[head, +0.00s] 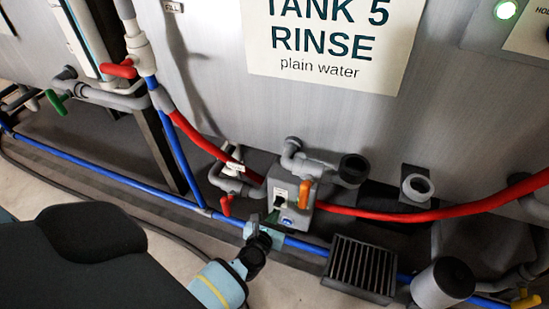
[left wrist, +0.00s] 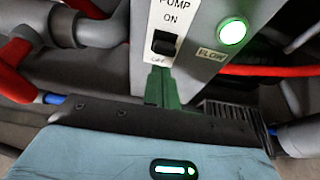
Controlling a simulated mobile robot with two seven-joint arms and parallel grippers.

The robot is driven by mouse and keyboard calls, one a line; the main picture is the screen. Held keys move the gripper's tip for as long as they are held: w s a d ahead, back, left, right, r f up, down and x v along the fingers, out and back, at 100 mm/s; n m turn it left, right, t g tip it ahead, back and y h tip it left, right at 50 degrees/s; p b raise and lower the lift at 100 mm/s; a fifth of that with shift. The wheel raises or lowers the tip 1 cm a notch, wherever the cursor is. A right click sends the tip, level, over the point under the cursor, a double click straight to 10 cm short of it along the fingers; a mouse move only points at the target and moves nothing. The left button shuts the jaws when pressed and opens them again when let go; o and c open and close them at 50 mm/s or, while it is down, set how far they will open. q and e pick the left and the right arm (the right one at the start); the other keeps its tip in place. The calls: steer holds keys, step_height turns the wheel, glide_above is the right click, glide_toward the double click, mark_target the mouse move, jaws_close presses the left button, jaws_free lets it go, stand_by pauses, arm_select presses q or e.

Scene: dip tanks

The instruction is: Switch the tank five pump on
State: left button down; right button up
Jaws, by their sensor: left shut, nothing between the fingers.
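The pump box (head: 291,205) is a small grey box low on the front of tank five (head: 210,65). In the left wrist view its white plate reads PUMP, ON above and a partly covered OFF below a black switch (left wrist: 164,42). I cannot tell which way the switch is tipped. A round lamp (left wrist: 232,32) beside it glows green. My left gripper (head: 270,217) is in front of the box; its green fingers (left wrist: 162,86) are shut and empty, tips just below the switch. I cannot tell whether they touch it. My right gripper is not in view.
The sign (head: 330,42) reads TANK 5 RINSE, plain water. An orange handle (head: 304,194) sits on the box's right side. A red hose (head: 400,216) and a blue pipe (head: 110,177) run close by. A black grate (head: 360,268) lies right of my gripper.

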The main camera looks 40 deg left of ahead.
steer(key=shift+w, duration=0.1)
arm_select(q)
steer(key=shift+r+p, duration=0.6)
steer(key=shift+r, duration=0.2)
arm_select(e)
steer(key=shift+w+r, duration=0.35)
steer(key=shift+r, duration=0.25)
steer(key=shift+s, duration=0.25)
